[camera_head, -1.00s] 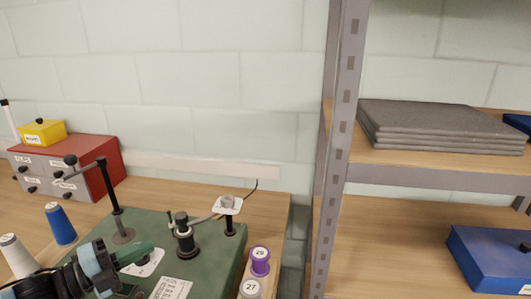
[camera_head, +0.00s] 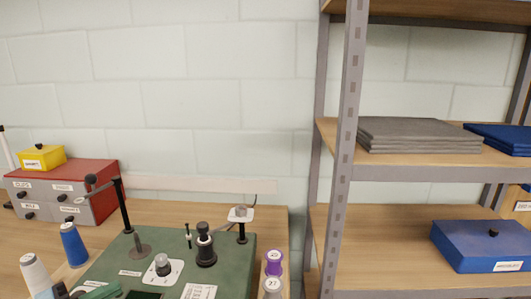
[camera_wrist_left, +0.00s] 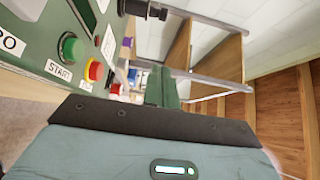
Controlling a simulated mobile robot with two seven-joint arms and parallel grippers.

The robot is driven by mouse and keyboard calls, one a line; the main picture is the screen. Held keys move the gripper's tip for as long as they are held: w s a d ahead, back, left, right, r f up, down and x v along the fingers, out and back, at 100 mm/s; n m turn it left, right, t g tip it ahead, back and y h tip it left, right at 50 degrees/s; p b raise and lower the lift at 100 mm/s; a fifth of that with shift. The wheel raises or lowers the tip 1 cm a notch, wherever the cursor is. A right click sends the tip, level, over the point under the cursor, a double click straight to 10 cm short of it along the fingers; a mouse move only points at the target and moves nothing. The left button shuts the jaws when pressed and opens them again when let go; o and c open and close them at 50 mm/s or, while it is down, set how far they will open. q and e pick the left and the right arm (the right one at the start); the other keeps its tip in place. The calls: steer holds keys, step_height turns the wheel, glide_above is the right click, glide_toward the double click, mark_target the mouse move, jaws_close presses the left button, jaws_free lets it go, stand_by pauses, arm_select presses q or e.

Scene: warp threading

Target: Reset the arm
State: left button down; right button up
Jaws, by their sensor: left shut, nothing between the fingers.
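The green machine (camera_head: 232,262) stands on the wooden bench with black posts, a knob and a small screen on top. In the left wrist view its panel (camera_wrist_left: 40,60) is close on the left, with a green start button (camera_wrist_left: 71,48) and a red button (camera_wrist_left: 95,70). My right gripper is in neither view.
A white cone (camera_head: 36,274) and a blue cone (camera_head: 74,245) of thread stand left of the machine. A purple spool (camera_head: 274,262) stands at its right. A red drawer box (camera_head: 95,177) is at the back left. A metal shelf post (camera_head: 346,160) rises right of the bench.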

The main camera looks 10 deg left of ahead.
arm_select(q)
steer(key=s+d+f+n+g+y, duration=0.1)
steer(key=s+f+n+g+y, duration=0.15)
steer(key=s+f+n, duration=0.65)
steer(key=s+d+f+n+g+y, duration=0.25)
steer(key=s+f, duration=0.25)
steer(key=f, duration=0.8)
steer(key=s+d+f+n+g+y, duration=0.1)
steer(key=s+f+n+y, duration=0.45)
steer(key=f, duration=0.55)
steer(key=s+d+n+h, duration=0.2)
steer(key=d+n, duration=0.4)
steer(key=d, duration=0.5)
steer(key=shift+s+d+f, duration=0.15)
steer(key=shift+s+f, duration=0.05)
steer(key=shift+f, duration=0.1)
stand_by(1.0)
